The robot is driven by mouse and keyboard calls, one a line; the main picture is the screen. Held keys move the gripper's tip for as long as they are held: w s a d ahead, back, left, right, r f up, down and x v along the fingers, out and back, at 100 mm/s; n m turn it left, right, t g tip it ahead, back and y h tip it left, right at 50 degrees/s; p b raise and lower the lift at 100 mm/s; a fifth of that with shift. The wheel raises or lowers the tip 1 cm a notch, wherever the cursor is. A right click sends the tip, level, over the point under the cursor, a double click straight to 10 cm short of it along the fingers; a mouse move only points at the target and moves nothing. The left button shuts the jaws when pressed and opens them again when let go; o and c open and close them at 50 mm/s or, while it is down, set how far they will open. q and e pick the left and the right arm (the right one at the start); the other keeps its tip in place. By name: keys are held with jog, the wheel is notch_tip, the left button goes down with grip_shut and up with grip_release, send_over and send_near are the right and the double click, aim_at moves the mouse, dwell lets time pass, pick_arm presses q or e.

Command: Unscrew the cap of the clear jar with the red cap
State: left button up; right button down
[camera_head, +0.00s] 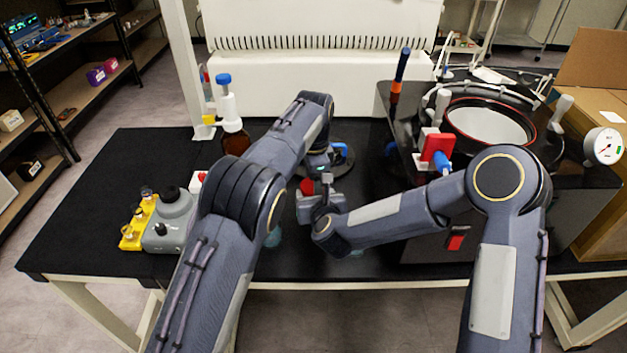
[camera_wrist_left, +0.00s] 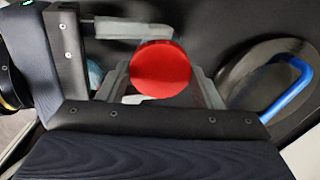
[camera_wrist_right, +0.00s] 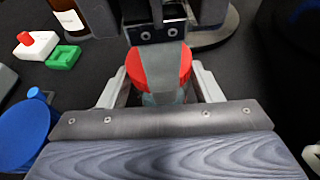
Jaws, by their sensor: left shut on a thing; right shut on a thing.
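The red cap (camera_wrist_left: 160,68) is round and faces my left wrist camera. It also shows in the right wrist view (camera_wrist_right: 136,68) and as a small red patch in the head view (camera_head: 307,186). The clear jar (camera_wrist_right: 168,98) stands under it, mostly hidden by the grippers. My left gripper (camera_wrist_left: 160,88) reaches down over the jar top, one finger on each side of the cap; in the right wrist view one finger crosses the cap's front. My right gripper (camera_wrist_right: 162,90) comes from the side, its fingers flanking the jar. The exact contacts are partly hidden.
A black machine (camera_head: 425,130) with a round red-rimmed opening stands at right. A blue lid (camera_wrist_right: 22,135) lies near my right gripper.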

pick_arm(q)
jog(key=n, duration=0.3)
jog(key=shift+n, duration=0.4)
jog(key=shift+c, duration=0.2)
jog(key=o, duration=1.1)
